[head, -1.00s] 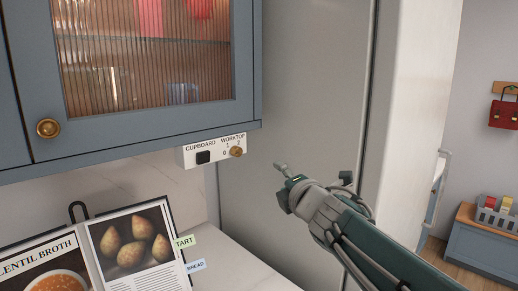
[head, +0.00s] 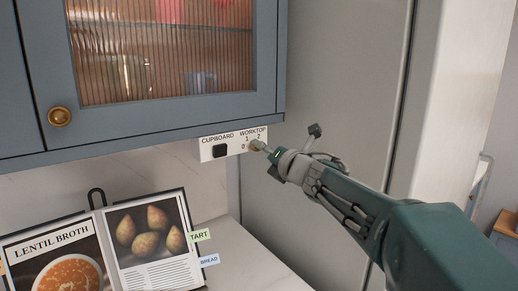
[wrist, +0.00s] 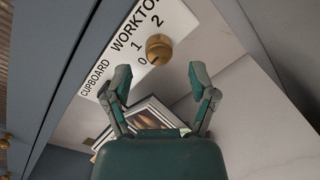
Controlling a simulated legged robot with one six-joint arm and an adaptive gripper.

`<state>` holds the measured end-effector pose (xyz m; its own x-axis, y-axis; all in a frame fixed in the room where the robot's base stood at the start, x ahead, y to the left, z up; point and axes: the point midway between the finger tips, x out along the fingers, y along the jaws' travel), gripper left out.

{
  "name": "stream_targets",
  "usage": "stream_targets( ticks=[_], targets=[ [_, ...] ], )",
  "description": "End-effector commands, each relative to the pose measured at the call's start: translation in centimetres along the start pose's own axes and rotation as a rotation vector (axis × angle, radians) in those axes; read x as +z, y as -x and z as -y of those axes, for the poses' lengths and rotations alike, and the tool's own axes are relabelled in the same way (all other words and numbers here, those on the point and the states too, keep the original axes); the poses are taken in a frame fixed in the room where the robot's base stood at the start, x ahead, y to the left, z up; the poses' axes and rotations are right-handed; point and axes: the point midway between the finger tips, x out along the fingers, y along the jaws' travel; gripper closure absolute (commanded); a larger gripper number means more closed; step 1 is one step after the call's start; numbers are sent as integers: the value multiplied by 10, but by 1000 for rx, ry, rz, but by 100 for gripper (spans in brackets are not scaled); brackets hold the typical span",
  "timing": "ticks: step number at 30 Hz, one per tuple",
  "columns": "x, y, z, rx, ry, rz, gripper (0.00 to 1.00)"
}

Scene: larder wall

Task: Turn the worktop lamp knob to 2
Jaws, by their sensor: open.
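The brass worktop knob (wrist: 159,48) sits on the white panel (wrist: 113,48) under the wall cupboard, with 0, 1 and 2 printed around it. In the wrist view a small dark mark on the knob seems to face the 0, though it is too small to be sure. In the head view the knob (head: 254,146) is partly covered by one finger. My gripper (wrist: 160,78) is open and empty, its fingers spread with the knob just beyond the gap between the tips. I cannot tell whether a finger touches it.
A black cupboard switch (head: 220,151) is left of the knob. The glazed blue cupboard (head: 180,112) is above. An open cookbook (head: 143,233) with tabs stands on the worktop (head: 240,262) below. A tall grey panel (head: 330,90) rises close on the right.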

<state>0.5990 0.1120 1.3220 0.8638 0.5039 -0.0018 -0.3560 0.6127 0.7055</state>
Motion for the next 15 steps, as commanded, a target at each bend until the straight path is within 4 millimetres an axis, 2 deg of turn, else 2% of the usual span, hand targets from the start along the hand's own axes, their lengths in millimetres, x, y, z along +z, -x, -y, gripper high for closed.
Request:
stream_targets(
  ticks=[1, 6, 15],
  targets=[
    [-1, -9, 0, 1, -1, -3, 27],
    [0, -25, 0, 0, -1, 0, 27],
    [0, -29, 0, 0, -1, 0, 27]
  ],
)
